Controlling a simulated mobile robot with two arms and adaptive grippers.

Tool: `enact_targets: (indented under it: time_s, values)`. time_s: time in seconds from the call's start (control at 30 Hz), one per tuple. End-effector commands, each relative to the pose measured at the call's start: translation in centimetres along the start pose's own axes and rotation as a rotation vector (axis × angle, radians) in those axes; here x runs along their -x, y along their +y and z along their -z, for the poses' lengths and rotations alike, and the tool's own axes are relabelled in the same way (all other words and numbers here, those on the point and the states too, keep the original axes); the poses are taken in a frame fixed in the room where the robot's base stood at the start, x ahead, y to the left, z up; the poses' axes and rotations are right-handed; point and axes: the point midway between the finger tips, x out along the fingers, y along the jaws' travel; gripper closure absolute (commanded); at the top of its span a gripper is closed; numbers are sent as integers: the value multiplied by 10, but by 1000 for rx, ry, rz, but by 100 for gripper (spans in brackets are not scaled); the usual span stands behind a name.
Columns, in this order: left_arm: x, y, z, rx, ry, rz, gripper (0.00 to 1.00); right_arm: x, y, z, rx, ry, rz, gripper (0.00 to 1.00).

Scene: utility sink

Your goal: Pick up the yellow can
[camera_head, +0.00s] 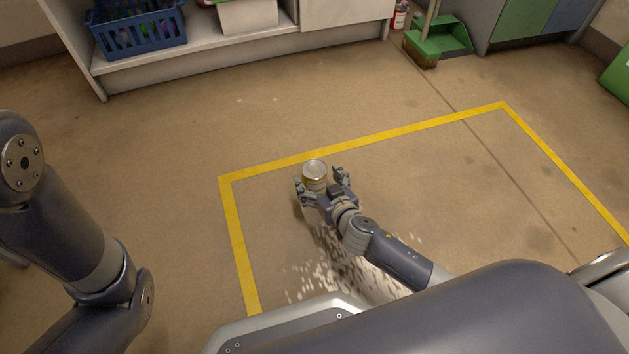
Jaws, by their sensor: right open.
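A small yellow can (314,172) with a pale metal top shows in the head view, near the middle, by the far left corner of the yellow floor outline. My right gripper (322,181) is open, with one finger to the left of the can and one to its right. The fingers and palm hide the lower part of the can. I cannot tell whether either finger touches it. My left arm comes in at the left edge, but its gripper is out of the picture.
A yellow tape outline (365,139) marks the brown floor. A shelf unit (240,45) at the back holds a blue basket (137,28). A green dustpan (446,37) and a brush (420,52) stand at the back right.

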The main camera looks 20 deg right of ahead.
Motion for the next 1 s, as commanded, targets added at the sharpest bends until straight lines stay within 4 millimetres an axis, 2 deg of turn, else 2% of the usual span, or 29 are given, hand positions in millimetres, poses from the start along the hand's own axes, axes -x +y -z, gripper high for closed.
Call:
enact_targets:
  time_s: [0.03, 0.23, 0.57, 0.67, 0.8, 1.0]
  values:
    - [7, 2, 2, 0, 0, 0, 60, -10, 1, -2, 4, 3, -1, 21]
    - [17, 4, 6, 0, 0, 0, 60, -33, 0, -2, 1, 2, 0, 21]
    - [17, 4, 6, 0, 0, -1, 60, -39, 0, -1, 0, 0, 0, 21]
    - [17, 4, 6, 0, 0, -1, 60, -38, 0, -1, 0, 0, 0, 39]
    - [17, 4, 6, 0, 0, -1, 60, -38, 0, -1, 0, 0, 0, 69]
    - [17, 4, 6, 0, 0, -1, 60, -38, 0, -1, 0, 0, 0, 69]
